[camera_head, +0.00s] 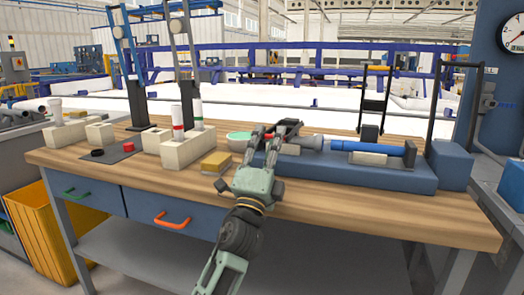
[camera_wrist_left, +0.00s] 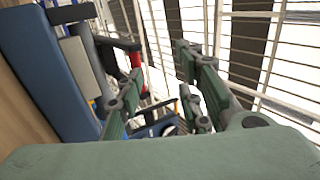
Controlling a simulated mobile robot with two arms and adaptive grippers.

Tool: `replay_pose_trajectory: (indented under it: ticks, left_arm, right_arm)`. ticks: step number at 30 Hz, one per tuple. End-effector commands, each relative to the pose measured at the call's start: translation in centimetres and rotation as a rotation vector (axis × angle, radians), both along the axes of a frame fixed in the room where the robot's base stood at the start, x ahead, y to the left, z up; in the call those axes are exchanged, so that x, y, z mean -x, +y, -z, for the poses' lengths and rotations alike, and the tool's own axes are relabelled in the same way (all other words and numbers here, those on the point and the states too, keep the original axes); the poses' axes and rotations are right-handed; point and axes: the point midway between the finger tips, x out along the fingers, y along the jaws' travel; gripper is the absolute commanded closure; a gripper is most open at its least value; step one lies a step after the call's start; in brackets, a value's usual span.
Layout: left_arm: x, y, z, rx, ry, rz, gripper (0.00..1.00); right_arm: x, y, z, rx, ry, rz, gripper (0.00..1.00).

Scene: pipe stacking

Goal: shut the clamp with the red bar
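My left gripper (camera_head: 268,142) reaches over the front edge of the long blue base (camera_head: 350,178). Its two fingers are apart, with nothing seen between them; they also show spread in the left wrist view (camera_wrist_left: 165,95). A black clamp frame (camera_head: 289,127) lies low just behind the fingertips, partly hidden by them. In the left wrist view a red bar (camera_wrist_left: 136,60) on dark arms shows beyond the left finger; I cannot tell whether a finger touches it. A second black clamp with an orange bar (camera_head: 377,68) stands upright behind the blue pipe. My right gripper is not in view.
A blue pipe (camera_head: 368,147) and a grey pipe fitting (camera_head: 310,141) lie along the base. A blue block (camera_head: 450,166) stands at its right end. A yellow block (camera_head: 216,163) and cream holders (camera_head: 166,148) sit to the left. The front table strip is clear.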

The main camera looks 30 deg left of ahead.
Motion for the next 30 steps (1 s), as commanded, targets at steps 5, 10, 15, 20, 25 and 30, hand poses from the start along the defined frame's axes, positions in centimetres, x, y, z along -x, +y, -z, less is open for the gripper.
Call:
replay_pose_trajectory:
  ticks: [5,10,15,20,25,30]
  left_arm:
    - [3.8,-1.0,-0.1,-0.001,-0.002,0.003,0.71]
    - [6.1,-1.5,-0.1,-0.001,-0.001,0.001,0.71]
    - [7.0,-1.7,-0.1,0.002,0.001,0.001,0.71]
    - [7.1,-1.7,-0.1,0.002,-0.001,0.000,0.71]
    - [7.1,-1.7,-0.1,0.002,-0.001,0.000,0.71]
    - [7.1,-1.7,-0.1,0.002,0.000,0.001,0.71]
  right_arm:
    - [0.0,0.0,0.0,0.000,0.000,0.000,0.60]
    - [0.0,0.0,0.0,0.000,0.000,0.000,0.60]
    - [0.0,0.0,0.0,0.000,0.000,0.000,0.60]
    - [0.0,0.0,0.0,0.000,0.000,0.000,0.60]
    - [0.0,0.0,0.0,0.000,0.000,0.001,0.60]
    - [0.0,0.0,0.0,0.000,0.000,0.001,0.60]
